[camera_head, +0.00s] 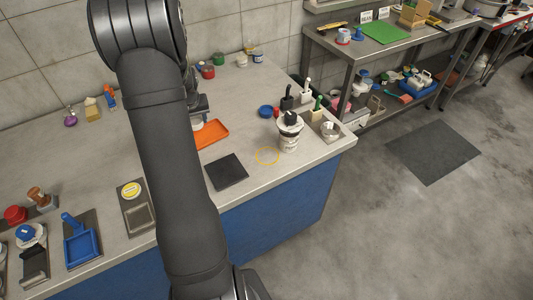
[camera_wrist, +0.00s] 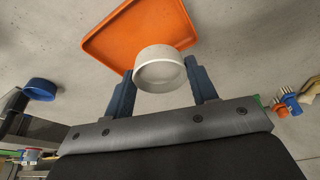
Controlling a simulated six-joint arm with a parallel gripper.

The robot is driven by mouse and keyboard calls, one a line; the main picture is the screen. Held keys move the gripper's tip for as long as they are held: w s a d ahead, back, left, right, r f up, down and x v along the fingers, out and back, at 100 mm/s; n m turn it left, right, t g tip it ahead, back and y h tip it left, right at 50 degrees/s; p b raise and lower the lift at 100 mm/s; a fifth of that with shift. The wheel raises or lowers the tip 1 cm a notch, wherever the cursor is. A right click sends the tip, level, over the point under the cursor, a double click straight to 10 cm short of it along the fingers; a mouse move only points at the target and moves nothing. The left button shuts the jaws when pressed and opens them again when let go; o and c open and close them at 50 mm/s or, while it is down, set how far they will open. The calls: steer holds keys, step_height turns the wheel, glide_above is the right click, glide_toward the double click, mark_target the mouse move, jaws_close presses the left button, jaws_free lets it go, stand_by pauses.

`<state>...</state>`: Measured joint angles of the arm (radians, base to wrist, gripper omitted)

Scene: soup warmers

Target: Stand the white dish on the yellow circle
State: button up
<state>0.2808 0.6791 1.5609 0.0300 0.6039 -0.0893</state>
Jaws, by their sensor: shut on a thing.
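The white dish (camera_wrist: 160,72) is a small round bowl between the two blue fingers of my gripper (camera_wrist: 160,66) in the wrist view. My gripper is shut on it. In the head view my gripper (camera_head: 200,108) is mostly hidden behind my arm, and only a sliver of the dish (camera_head: 198,124) shows at the orange tray's left end. The orange tray (camera_head: 213,135) lies on the counter beside or below the dish; I cannot tell the height between them. The yellow circle (camera_head: 267,156) is a thin ring on the counter, right of the tray, and looks empty.
A dark square mat (camera_head: 227,172) lies left of and in front of the circle. A white container with a black top (camera_head: 289,130) stands close to the circle's right. A blue round dish (camera_head: 265,111) is behind it. The counter's front edge is near.

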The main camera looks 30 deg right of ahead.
steer(key=shift+n, duration=0.5)
steer(key=a, duration=0.2)
steer(key=s+a+f, duration=0.1)
steer(key=a, duration=0.5)
steer(key=shift+s+f, duration=0.25)
steer(key=shift+s, duration=0.1)
steer(key=shift+s+a+f, duration=0.1)
steer(key=shift+s+a, duration=0.1)
steer(key=shift+s, duration=0.3)
steer(key=shift+s+a, duration=0.2)
steer(key=shift+s, duration=0.3)
steer(key=s+d+r+m+g+h, duration=0.1)
steer(key=s+d+r+m, duration=0.25)
steer(key=s+d, duration=1.05)
steer(key=s+d+r+m+h, duration=0.1)
steer(key=s+d+r+m, duration=0.25)
steer(key=s+d, duration=1.05)
glide_above(268, 154)
steer(key=shift+m, duration=0.3)
steer(key=f, duration=0.5)
steer(key=s+f, duration=0.1)
steer(key=f, duration=0.1)
steer(key=shift+a+f, duration=0.15)
steer(key=shift+a, duration=0.25)
steer(key=shift+w+f, duration=0.1)
steer(key=shift+f, duration=1.9)
steer(key=shift+f, duration=0.15)
steer(key=o, duration=1)
steer(key=shift+c, duration=0.2)
